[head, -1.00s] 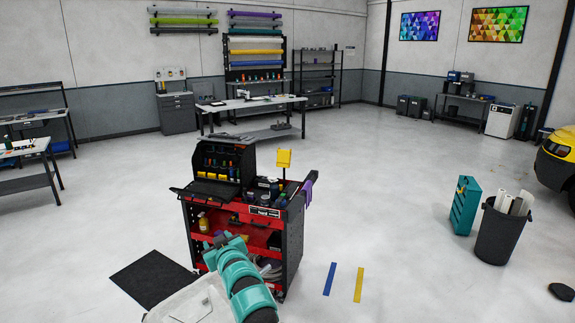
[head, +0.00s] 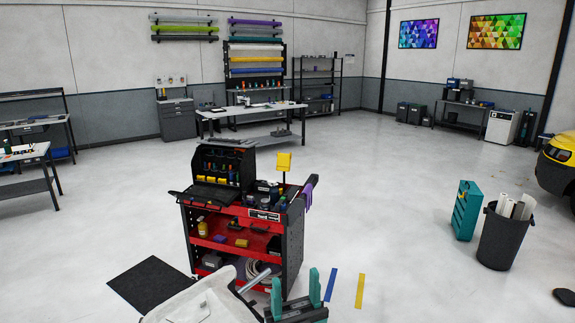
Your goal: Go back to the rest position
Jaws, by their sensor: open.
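My gripper (head: 296,296) shows at the bottom middle of the head view, with two teal fingers standing apart and nothing between them. It is in front of the red and black tool cart (head: 287,250), low and near its right front corner. I cannot tell whether it touches the cart. A white part of my own body (head: 205,303) lies to its left and hides part of the floor and the cart's foot.
The cart carries a black open tool case (head: 222,165) and bottles. A black mat (head: 150,283) lies left. Blue (head: 330,285) and yellow (head: 360,290) strips lie right. A teal case (head: 466,210) and a bin of rolls (head: 505,240) stand further right. Open floor lies between.

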